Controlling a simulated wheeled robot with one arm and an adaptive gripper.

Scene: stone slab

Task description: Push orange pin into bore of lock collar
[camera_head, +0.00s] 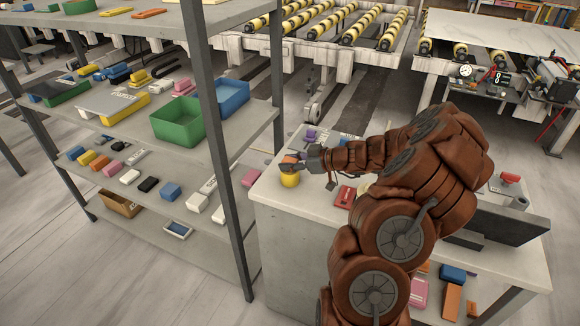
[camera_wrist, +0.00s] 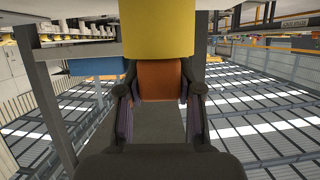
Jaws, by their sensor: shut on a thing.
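The orange pin (camera_head: 290,158) is held at the tip of my gripper (camera_head: 302,160), above the slab's left end. In the wrist view the orange pin (camera_wrist: 160,82) sits between the two dark fingers (camera_wrist: 160,98), which are shut on it. The yellow lock collar (camera_head: 289,180) stands on the slab directly below the pin. In the wrist view the collar (camera_wrist: 157,30) fills the top middle and borders the orange pin. The bore is hidden, and I cannot tell whether the pin's lower end is in it.
The pale stone slab (camera_head: 318,207) also bears a red object (camera_head: 345,195), purple and blue items behind my gripper, and a dark monitor (camera_head: 500,228) at right. A grey shelf rack with a post (camera_head: 222,140) stands close on the left. Striped rollers lie behind.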

